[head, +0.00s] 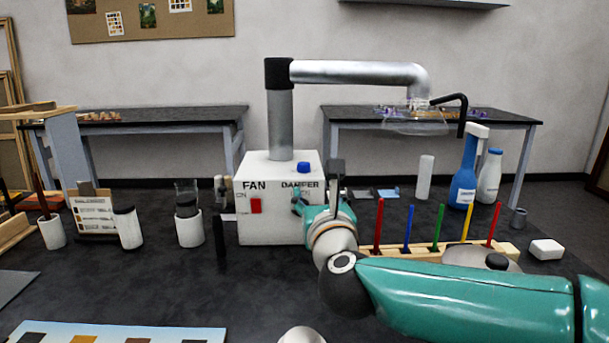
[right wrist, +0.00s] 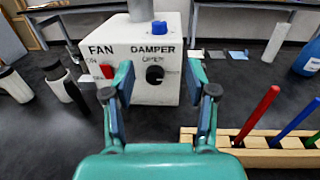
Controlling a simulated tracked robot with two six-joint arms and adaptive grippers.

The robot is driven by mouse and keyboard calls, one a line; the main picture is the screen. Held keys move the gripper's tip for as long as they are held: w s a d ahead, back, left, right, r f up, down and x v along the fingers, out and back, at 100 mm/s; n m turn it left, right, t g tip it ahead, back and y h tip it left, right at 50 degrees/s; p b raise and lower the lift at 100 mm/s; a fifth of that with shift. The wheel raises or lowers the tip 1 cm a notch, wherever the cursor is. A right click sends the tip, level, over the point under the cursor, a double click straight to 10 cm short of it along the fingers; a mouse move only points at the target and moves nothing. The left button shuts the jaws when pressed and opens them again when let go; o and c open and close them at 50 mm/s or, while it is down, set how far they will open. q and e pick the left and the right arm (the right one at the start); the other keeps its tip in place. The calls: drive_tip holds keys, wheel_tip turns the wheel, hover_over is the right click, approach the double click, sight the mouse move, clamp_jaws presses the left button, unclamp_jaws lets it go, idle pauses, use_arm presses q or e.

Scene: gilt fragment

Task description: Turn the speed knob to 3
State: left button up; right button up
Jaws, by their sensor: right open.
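A white fan box (head: 262,180) stands on the dark bench, labelled FAN and DAMPER. A blue knob (head: 303,167) sits on its top; it also shows in the right wrist view (right wrist: 160,27). A black round knob (right wrist: 155,74) is on the front face under the DAMPER label, and a red switch (head: 256,206) is under FAN. I read no speed label or number 3. My right gripper (head: 318,190) is open and empty in front of the damper side. In the right wrist view its fingers (right wrist: 160,85) frame the black knob without visible contact. My left gripper is not in view.
A wooden rack (head: 400,254) with coloured sticks stands right of the box, close to my right arm. Jars (head: 190,228) stand to the left. A blue bottle (head: 465,175) is at the back right. A duct (head: 350,73) rises from the box.

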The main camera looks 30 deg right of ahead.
sight(305, 166)
drive_tip(key=p+x, duration=0.2)
drive_tip(key=x, duration=1.4)
drive_tip(key=shift+w+d, duration=0.1)
drive_tip(key=shift+d, duration=0.05)
drive_tip(key=shift+c, duration=0.2)
clamp_jaws()
drive_tip(key=shift+d, duration=0.15)
